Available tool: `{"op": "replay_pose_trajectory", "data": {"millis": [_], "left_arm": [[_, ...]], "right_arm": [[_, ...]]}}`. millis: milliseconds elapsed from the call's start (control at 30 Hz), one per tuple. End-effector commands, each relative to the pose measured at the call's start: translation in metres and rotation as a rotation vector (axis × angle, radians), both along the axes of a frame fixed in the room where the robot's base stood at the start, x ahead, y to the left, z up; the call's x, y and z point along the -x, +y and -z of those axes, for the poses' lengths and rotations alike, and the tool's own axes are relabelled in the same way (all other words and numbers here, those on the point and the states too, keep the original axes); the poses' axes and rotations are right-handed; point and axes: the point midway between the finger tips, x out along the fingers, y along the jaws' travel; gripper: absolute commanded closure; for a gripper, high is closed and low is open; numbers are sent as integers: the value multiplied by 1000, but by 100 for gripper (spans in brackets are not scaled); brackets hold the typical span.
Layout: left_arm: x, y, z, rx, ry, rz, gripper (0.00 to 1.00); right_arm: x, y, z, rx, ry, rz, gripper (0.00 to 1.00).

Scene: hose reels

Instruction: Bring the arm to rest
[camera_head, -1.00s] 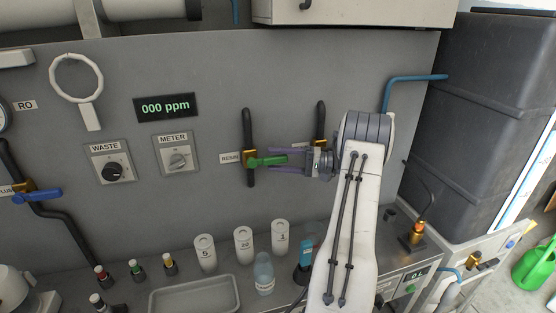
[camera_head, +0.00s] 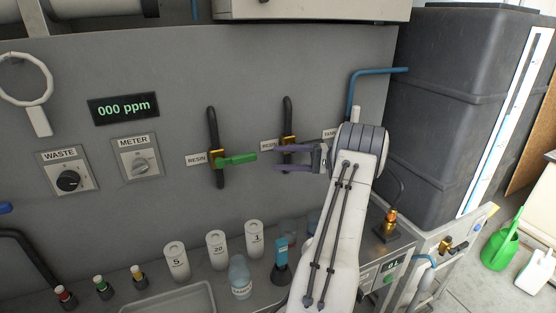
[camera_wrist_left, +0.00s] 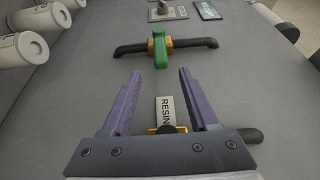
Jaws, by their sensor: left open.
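My left gripper (camera_head: 276,158) is open and empty, its purple fingers pointing left along the grey panel. In the left wrist view, the fingers (camera_wrist_left: 160,74) stand apart with bare panel and a RESIN label (camera_wrist_left: 166,110) between or below them. The green valve handle (camera_head: 237,159) lies sideways, just left of the fingertips with a small gap. It also shows in the left wrist view (camera_wrist_left: 160,47), beyond the fingertips. A second valve on a black pipe (camera_head: 287,108) is partly hidden behind the gripper. My right gripper is not in view.
White cups (camera_head: 217,250), a clear bottle (camera_head: 240,278) and a tray (camera_head: 182,303) stand on the bench below. A dark tank (camera_head: 440,110) stands to the right.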

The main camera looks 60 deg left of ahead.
Motion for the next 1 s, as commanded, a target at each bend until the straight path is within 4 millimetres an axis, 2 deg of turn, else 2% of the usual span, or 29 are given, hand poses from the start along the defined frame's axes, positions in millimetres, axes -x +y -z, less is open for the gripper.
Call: {"op": "replay_pose_trajectory", "data": {"millis": [433, 567, 667, 767, 800, 867, 900, 967, 1000], "left_arm": [[0, 0, 0, 2, -1, 1, 40], [-19, -16, -1, 57, -39, 55, 40], [-53, -55, 0, 183, -108, 164, 40], [-89, -118, 6, 367, -195, 317, 40], [-100, -146, 9, 447, -227, 382, 40], [-112, -190, 14, 562, -269, 478, 40], [-118, -220, 18, 639, -294, 541, 40], [-121, -266, 24, 753, -328, 634, 40], [-121, -297, 28, 829, -349, 695, 40]], "right_arm": [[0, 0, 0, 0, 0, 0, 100], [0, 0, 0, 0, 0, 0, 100], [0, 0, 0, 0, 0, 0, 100], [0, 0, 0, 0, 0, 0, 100], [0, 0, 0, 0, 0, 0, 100], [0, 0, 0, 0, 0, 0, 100], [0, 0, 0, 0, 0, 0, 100], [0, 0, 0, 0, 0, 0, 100], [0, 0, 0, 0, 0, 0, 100]]}}
